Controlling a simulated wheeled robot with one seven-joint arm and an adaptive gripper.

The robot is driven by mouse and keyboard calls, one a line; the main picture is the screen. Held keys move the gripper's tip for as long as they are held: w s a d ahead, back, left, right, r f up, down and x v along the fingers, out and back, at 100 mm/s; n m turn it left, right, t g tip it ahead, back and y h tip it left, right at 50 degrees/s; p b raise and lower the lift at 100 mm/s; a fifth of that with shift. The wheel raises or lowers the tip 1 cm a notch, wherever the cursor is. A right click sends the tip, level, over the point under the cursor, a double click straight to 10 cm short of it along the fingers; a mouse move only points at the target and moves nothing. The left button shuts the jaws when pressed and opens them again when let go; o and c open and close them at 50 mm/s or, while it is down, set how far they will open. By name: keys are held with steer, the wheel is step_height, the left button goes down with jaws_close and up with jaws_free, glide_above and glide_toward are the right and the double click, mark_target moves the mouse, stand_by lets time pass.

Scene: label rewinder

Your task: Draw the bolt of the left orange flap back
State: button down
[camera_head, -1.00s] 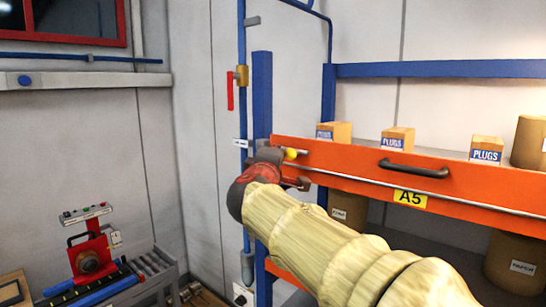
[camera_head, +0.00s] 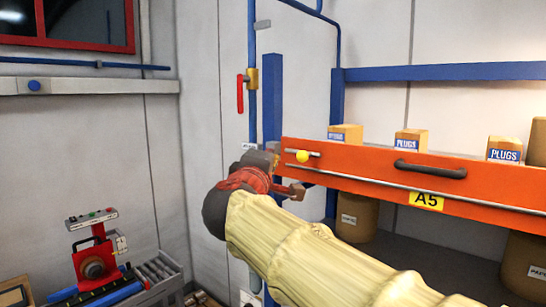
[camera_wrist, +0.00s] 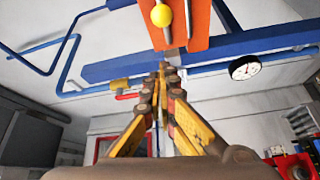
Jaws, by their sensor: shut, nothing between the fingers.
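The left orange flap (camera_head: 345,168) is a long board with a black handle and a yellow A5 label. Its bolt has a yellow knob (camera_head: 302,156) on a short metal rod near the flap's left end. The knob also shows at the top of the wrist view (camera_wrist: 161,15), on the orange board. My gripper (camera_wrist: 163,68) is shut and empty, its fingertips just below the flap's end in that view and apart from the knob. In the head view my gripper is at the flap's left end, left of the knob; its fingertips are hard to make out there.
A blue upright post (camera_head: 272,95) stands beside the flap's left end. A blue pipe with a red-handled valve (camera_head: 240,93) runs up the wall behind. Plugs boxes (camera_head: 410,142) stand behind the flap's upper edge. A red machine (camera_head: 93,258) is at lower left.

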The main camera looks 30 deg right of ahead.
steer(key=v, duration=0.2)
steer(key=shift+s+a+f, duration=0.1)
steer(key=shift+s+a, duration=0.15)
stand_by(0.4)
